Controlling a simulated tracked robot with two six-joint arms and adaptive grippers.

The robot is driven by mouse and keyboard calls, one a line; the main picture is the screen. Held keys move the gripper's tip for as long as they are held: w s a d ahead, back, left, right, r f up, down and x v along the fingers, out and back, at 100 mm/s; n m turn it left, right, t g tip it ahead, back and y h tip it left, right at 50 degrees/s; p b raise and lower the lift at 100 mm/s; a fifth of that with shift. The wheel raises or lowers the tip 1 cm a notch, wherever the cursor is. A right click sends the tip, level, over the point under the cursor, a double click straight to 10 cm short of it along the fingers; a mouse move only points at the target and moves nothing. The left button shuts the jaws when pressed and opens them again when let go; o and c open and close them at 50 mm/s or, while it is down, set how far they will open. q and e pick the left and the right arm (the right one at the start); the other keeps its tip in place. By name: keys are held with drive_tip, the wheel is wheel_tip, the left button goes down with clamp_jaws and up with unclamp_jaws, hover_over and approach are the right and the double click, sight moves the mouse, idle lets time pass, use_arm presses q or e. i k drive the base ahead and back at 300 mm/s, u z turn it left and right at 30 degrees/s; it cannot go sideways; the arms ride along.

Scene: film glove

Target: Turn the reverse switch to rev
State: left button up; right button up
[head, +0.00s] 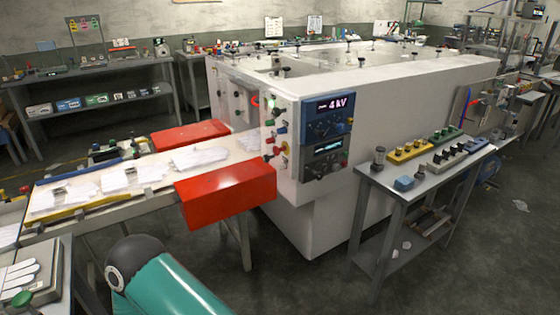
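A large white machine (410,110) stands in the middle of the head view. Its near end carries a blue control panel (340,128) with a lit display that seems to read "4 kV". A second, darker panel (327,170) with a pale lit strip sits below it. Neither gripper is in view.
A conveyor (110,203) with white gloves runs into the machine between two red guards (228,192) (190,134). A metal table (392,192) with colored blocks of knobs stands right of the panels. Open floor (300,285) lies in front of the machine.

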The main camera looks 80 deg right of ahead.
sight(266, 159)
drive_tip(key=z, duration=1.75)
drive_tip(key=i, duration=0.9)
drive_tip(key=u, duration=0.05)
drive_tip(key=k, duration=0.75)
drive_tip(key=z, duration=0.2)
drive_tip(key=i, duration=0.8)
drive_tip(key=u, duration=0.05)
